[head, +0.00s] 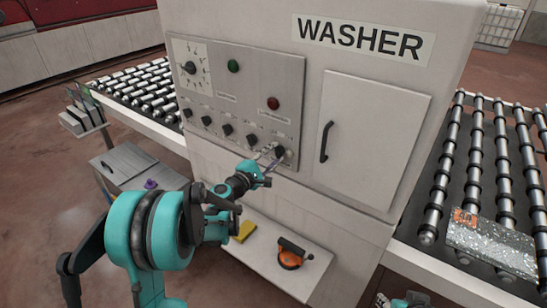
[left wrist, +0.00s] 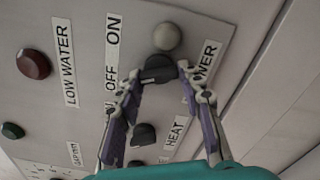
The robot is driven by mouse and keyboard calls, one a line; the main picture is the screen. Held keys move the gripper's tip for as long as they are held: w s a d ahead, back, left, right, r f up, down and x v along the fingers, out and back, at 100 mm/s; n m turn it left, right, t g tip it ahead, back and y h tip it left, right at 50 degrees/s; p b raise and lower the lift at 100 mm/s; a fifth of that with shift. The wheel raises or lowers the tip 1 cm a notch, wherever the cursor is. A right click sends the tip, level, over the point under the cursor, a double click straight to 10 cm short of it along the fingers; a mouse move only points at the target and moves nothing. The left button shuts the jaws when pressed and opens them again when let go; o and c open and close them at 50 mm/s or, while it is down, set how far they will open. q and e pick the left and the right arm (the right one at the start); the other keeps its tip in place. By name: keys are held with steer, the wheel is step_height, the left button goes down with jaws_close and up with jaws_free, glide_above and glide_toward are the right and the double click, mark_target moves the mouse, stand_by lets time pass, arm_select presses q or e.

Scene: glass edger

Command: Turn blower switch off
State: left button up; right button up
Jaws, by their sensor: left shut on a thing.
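The grey control panel (head: 236,92) on the washer's front has a row of black knobs along its lower edge. My left gripper (head: 272,161) reaches the rightmost knob (head: 279,151) of that row. In the left wrist view, the fingers of my left gripper (left wrist: 159,74) are closed around the sides of this black knob (left wrist: 158,67).
A round grey light (left wrist: 167,36) is just above the held knob, and the HEAT knob (left wrist: 144,134) is close below. A door handle (head: 326,141) stands out to the right. A shelf below holds a yellow block (head: 245,231) and an orange tool (head: 290,257). Roller conveyors flank the washer.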

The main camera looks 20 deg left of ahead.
arm_select(q)
steer(key=shift+n, duration=0.9)
steer(key=o, duration=1.2)
steer(key=shift+c, duration=0.2)
steer(key=shift+s, duration=0.1)
steer(key=v, duration=1.2)
